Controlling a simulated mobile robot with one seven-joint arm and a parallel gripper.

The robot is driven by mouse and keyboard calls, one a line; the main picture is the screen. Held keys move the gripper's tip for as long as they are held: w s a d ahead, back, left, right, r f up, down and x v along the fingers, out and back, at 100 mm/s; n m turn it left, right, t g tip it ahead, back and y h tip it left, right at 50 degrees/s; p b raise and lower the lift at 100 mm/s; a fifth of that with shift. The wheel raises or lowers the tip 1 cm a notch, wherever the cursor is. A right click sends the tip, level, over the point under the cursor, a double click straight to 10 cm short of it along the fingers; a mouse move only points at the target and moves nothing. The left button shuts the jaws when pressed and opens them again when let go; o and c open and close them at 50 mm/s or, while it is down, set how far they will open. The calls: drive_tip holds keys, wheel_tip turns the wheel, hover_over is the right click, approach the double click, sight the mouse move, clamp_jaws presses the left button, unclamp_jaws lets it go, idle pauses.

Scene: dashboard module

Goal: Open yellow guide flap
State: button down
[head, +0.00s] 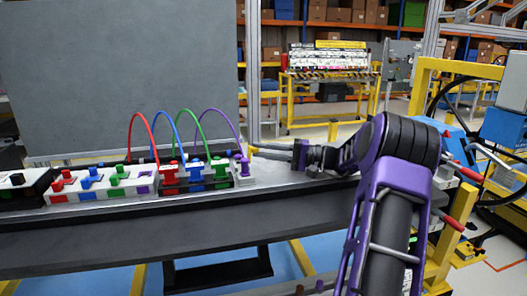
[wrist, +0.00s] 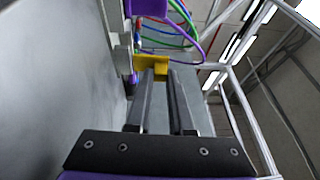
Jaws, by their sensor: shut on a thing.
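The yellow guide flap (wrist: 152,65) shows in the wrist view as a small bright yellow plate at the tips of my gripper (wrist: 162,76). The two long grey fingers are close together, shut on the flap, and partly cover it. In the head view my gripper (head: 262,152) reaches left, just right of the purple plug (head: 243,166) at the right end of the dashboard module (head: 115,186).
Red (head: 132,130), blue, green and purple cables arch above the module, close to my gripper. They also loop beyond the fingertips in the wrist view (wrist: 185,38). A grey panel (head: 110,75) stands behind. The dark bench front (head: 130,235) is clear.

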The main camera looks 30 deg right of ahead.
drive_tip(key=c, duration=0.8)
unclamp_jaws()
drive_tip(key=shift+a, duration=0.1)
hover_over(289, 171)
drive_tip(key=shift+s+f, duration=0.15)
drive_tip(key=shift+f, duration=0.1)
